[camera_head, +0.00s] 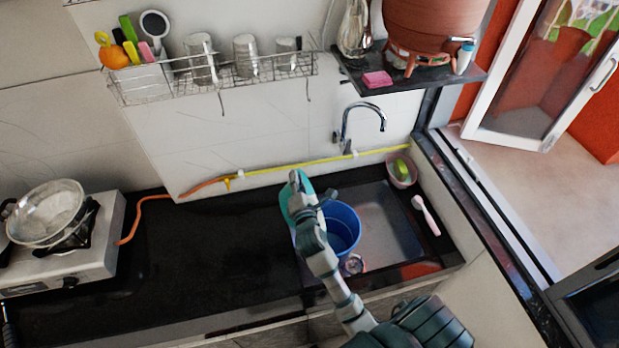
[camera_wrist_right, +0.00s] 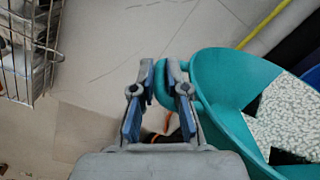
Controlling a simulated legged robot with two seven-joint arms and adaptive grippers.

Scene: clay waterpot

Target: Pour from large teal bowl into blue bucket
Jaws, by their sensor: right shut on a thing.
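The large teal bowl (camera_head: 285,203) is tipped steeply on its side, held at the left edge of the blue bucket (camera_head: 345,222). My right gripper (camera_head: 299,190) is shut on the bowl's edge and hides part of it. In the right wrist view the bowl (camera_wrist_right: 215,77) fills the right side, with the gripper fingers (camera_wrist_right: 168,75) closed at its left edge. A pale speckled patch shows inside the bowl; I cannot tell what it is. The bucket stands upright in the sink, partly behind my arm. My left gripper is out of view.
A faucet (camera_head: 365,110) rises behind the sink (camera_head: 385,215). A yellow hose (camera_head: 290,166) runs along the wall. A pink bowl (camera_head: 403,172) and a white brush (camera_head: 427,214) lie right of the bucket. The black counter (camera_head: 205,245) on the left is clear up to the stove (camera_head: 95,255).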

